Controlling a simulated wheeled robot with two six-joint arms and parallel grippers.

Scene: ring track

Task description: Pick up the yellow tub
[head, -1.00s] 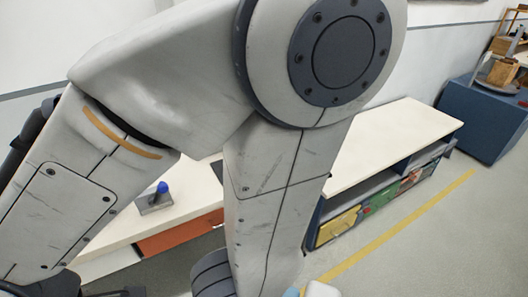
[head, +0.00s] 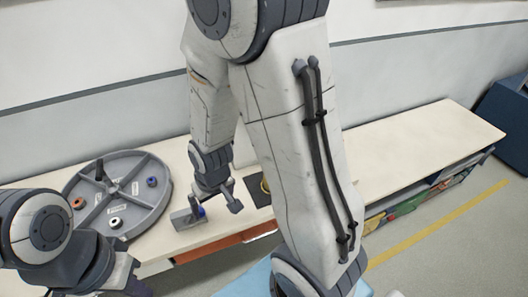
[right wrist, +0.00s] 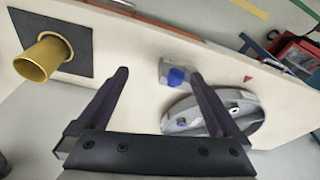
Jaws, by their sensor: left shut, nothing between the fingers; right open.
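The yellow tub (right wrist: 43,58) stands on a dark square mat (right wrist: 78,40) at the upper left of the right wrist view. In the head view only a sliver of the tub (head: 265,185) shows, mostly hidden behind my right arm. My right gripper (head: 216,208) is open and empty above the bench; the tub is outside its fingers, to their left in the right wrist view (right wrist: 160,74). My left gripper (head: 138,288) is shut and empty at the bottom left edge of the head view, partly cut off.
A grey block with a blue knob (right wrist: 176,76) is beyond the right fingers. A round grey divided tray (head: 142,208) with small rings lies left on the pale bench (head: 425,140). The bench's right part is clear. A wall runs behind.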

